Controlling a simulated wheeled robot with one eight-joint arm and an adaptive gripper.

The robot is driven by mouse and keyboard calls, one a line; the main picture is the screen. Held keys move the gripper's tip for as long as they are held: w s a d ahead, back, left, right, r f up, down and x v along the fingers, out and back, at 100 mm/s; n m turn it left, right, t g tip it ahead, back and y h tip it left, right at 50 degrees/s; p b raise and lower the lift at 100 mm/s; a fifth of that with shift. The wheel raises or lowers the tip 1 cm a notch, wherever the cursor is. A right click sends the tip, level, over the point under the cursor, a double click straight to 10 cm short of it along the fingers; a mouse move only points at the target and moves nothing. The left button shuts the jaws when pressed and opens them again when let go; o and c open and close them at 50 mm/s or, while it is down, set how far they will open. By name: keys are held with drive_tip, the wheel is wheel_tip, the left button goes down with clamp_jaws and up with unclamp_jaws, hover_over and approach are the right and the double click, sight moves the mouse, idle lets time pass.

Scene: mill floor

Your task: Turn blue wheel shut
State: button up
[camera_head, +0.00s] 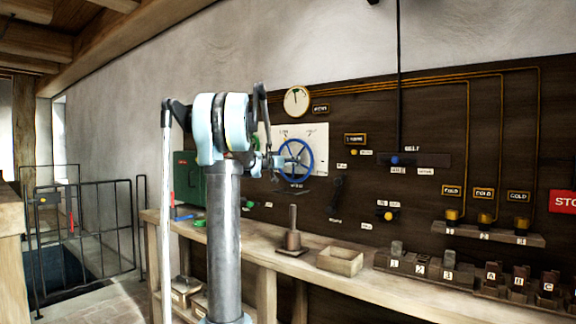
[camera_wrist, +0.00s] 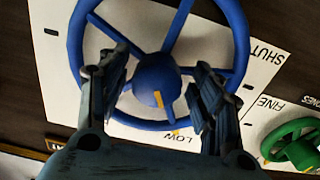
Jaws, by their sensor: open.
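The blue wheel (camera_head: 309,161) is mounted on a white plate (camera_head: 321,139) on the dark wall panel. In the wrist view the blue wheel (camera_wrist: 241,45) fills the upper middle, with its round hub (camera_wrist: 155,72) and spokes. A yellow mark on the hub and another on the rim lie toward the word LOW. The word SHUT (camera_wrist: 265,52) is on the plate to the right, upside down. My gripper (camera_wrist: 162,68) is open, with its fingers on either side of the hub, overlapping the wheel. Contact cannot be told. In the head view my gripper (camera_head: 266,164) is left of the wheel.
A small green wheel (camera_wrist: 292,145) beside the word FINE is at lower right in the wrist view. A wooden bench (camera_head: 350,284) runs below the panel, with a peg on a base (camera_head: 292,238) and an open box (camera_head: 340,261). A black lever (camera_head: 336,195) is right of the wheel.

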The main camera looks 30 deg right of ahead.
drive_tip(key=shift+c, duration=0.5)
drive_tip(key=c, duration=1)
drive_tip(key=shift+o, duration=0.2)
drive_tip(key=shift+n, duration=0.4)
drive_tip(key=n, duration=1.1)
drive_tip(key=shift+a, duration=0.1)
drive_tip(key=o, duration=1.1)
drive_tip(key=shift+w+f, duration=0.1)
drive_tip(key=shift+w, duration=0.05)
drive_tip(key=shift+c, duration=0.2)
